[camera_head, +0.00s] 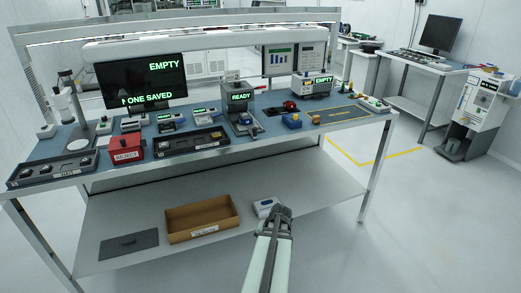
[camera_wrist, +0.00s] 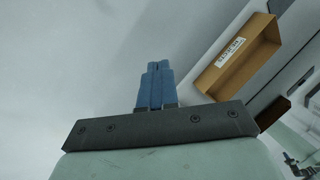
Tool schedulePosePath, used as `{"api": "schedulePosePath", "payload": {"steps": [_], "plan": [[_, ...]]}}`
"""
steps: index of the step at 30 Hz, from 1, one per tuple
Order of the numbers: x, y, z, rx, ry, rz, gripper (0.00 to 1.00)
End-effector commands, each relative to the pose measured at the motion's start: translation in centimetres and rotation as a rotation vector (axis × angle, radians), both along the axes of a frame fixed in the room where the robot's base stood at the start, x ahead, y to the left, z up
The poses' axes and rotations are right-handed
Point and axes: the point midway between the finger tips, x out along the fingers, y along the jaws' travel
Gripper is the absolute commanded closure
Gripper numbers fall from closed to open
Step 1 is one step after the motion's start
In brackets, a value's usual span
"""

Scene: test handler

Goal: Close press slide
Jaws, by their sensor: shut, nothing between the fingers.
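The grey press (camera_head: 240,115) with a green READY display stands near the middle of the blue bench top in the head view. A part that looks like its slide (camera_head: 246,129) shows at its lower front; the picture is too small to tell how far it sticks out. My gripper (camera_head: 283,211) is in front of the bench, low and well away from the press. In the wrist view its blue fingers (camera_wrist: 155,70) are together with nothing between them. The press is not in the wrist view.
A red box (camera_head: 126,149), black trays (camera_head: 190,142) and small devices stand left of the press. A cardboard box (camera_head: 201,218) is on the lower shelf, also in the wrist view (camera_wrist: 233,67).

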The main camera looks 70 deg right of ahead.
Motion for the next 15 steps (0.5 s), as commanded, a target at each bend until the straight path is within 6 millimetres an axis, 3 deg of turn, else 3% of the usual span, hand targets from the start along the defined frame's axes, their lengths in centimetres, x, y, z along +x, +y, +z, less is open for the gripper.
{"api": "schedulePosePath", "payload": {"steps": [1, 9, 15], "plan": [[-0.8, -1.9, 1.5, -0.019, -0.043, -0.047, 1.00], [-3.3, -10.3, 10.7, -0.128, -0.335, -0.256, 1.00], [-2.2, -14.5, 18.0, -0.194, -0.588, -0.339, 1.00]]}}
